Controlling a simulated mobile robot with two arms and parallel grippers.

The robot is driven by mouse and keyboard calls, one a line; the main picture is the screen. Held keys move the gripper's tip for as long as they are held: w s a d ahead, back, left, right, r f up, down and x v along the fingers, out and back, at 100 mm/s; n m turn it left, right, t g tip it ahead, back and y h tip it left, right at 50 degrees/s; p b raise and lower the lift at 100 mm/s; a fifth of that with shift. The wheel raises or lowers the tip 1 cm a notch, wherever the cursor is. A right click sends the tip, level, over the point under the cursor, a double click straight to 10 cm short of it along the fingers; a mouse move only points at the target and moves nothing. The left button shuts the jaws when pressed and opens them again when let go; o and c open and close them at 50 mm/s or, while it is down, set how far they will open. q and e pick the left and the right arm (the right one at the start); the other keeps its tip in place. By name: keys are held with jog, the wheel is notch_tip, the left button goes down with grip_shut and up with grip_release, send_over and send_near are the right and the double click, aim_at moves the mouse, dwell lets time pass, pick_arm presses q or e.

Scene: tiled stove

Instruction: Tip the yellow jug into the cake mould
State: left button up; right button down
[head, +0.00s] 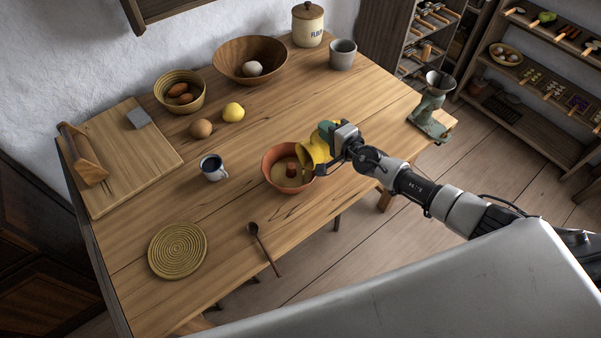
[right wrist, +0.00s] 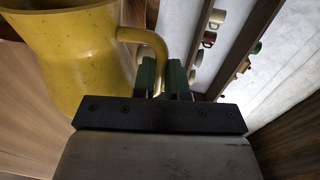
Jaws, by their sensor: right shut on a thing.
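The yellow jug (head: 315,152) is tilted to the left, with its mouth at the right rim of the cake mould. The cake mould (head: 270,158) is a terracotta ring form with a centre post, standing on the table, with pale content inside. My right gripper (head: 328,133) is shut on the jug's handle. In the right wrist view the jug (right wrist: 75,60) fills the upper left, and its handle runs between the green fingertips of the gripper (right wrist: 161,78). The inside of the jug is hidden. My left gripper is not in view.
On the wooden table (head: 330,230), a mug (head: 212,168) stands left of the mould and a wooden spoon (head: 262,246) lies in front. A woven mat (head: 177,250), a lemon (head: 233,112), bowls (head: 240,52) and a green grinder (head: 431,108) stand farther off.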

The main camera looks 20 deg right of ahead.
aim_at(312, 149)
jog(key=shift+s+a+r+n+p, duration=0.2)
jog(key=shift+a+r+n+p, duration=0.45)
jog(key=shift+p, duration=0.9)
jog(key=shift+a+f, duration=0.15)
jog(key=shift+a, duration=0.05)
jog(key=shift+s+a+p, duration=0.1)
jog(key=shift+p, duration=0.2)
jog(key=shift+s+a+r+n+h+p, duration=0.1)
jog(key=shift+s+a+n+h+p, duration=0.1)
jog(key=shift+a+n+p, duration=0.3)
jog(key=shift+s+a+r+n+h+p, duration=0.1)
jog(key=shift+s+a+n+h+p, duration=0.1)
jog(key=shift+a+p, duration=0.5)
jog(key=shift+d, duration=0.1)
jog(key=shift+s+a+n+t, duration=0.25)
jog(key=shift+a+n, duration=0.3)
jog(key=shift+a, duration=0.2)
jog(key=shift+s+a+n+t, duration=0.15)
jog(key=shift+s+a+n, duration=0.1)
jog(key=shift+a+n, duration=0.4)
dwell(0.3)
